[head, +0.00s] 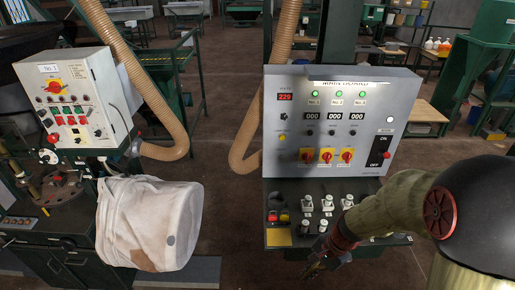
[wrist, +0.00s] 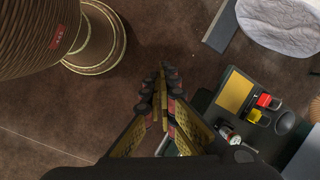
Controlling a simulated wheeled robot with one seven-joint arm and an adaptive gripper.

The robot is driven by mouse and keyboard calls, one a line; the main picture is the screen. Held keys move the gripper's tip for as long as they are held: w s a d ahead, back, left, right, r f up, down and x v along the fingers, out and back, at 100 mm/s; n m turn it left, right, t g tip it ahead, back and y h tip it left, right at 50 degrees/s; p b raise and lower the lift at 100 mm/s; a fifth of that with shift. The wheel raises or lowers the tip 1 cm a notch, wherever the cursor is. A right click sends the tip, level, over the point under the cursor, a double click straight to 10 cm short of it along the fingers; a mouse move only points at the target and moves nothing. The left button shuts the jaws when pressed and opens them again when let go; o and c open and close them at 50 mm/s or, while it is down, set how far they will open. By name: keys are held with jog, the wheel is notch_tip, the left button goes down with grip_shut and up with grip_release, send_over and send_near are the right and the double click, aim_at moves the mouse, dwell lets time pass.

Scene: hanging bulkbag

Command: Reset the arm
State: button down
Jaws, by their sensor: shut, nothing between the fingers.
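My gripper (head: 316,268) hangs at the end of my arm in the lower right of the head view, in front of the lower control desk. In the wrist view my gripper (wrist: 161,82) points over the brown floor. Its fingers are together with nothing between them, and it touches nothing that I can see. My arm's tan link and black joint fill the right side of the head view.
A grey main board (head: 330,130) stands behind my gripper, above the switch desk (head: 285,186). Ribbed hoses (head: 165,110) hang nearby. Open floor (wrist: 185,50) lies below.

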jog(key=s+d+r+n+t+h+b, duration=0.3)
jog(key=s+r+n+t+b, duration=0.2)
jog(key=s+r+n+b, duration=0.5)
notch_tip(320, 180, up, 6)
jog(key=shift+s+f+n+h+b, duration=0.3)
jog(key=shift+s+n, duration=0.4)
jog(key=shift+s, duration=0.5)
jog(key=c, duration=2.6)
grip_release()
jog(key=shift+r, duration=0.1)
